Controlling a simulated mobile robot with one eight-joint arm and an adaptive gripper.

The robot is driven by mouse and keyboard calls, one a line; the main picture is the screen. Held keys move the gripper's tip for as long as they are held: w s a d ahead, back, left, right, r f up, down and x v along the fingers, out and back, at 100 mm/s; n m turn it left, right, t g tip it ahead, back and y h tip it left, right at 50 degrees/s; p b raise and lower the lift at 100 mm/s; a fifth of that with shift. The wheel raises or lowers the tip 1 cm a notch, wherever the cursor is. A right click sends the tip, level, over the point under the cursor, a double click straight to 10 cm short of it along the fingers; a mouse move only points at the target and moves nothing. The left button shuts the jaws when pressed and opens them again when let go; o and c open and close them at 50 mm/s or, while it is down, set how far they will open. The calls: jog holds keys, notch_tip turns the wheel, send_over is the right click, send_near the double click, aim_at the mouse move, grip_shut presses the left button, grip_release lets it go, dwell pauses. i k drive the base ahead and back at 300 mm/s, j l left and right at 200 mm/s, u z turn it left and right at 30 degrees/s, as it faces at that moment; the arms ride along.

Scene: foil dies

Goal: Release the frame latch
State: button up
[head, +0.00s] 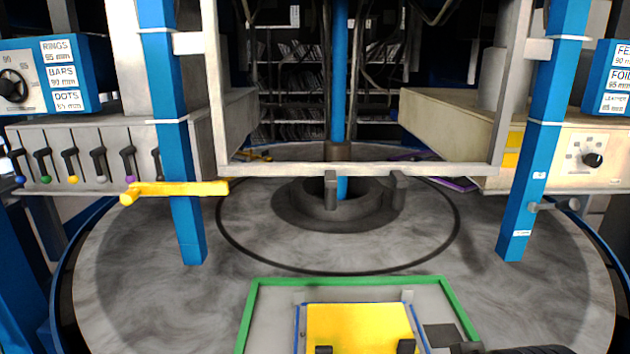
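A pale grey upright frame (360,169) stands across the middle, between two blue posts. Two dark grey blocks (331,190) hang on its lower bar. A yellow lever (175,190) lies nearly level across the left blue post (185,215), with its knob end to the left and its other end near the frame's lower left corner. I cannot tell for sure which part is the latch. A dark shape (515,349) at the bottom edge, right of centre, may be my gripper. It is mostly cut off, well below and right of the lever, and its fingers cannot be made out.
A green-edged tray (350,284) with a yellow plate (360,325) lies at the front of the round grey table (140,270). A row of small levers (70,160) stands at left. A right blue post (530,180) and a cream box (450,115) flank the frame.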

aim_at(136, 189)
jog(key=u, duration=1.25)
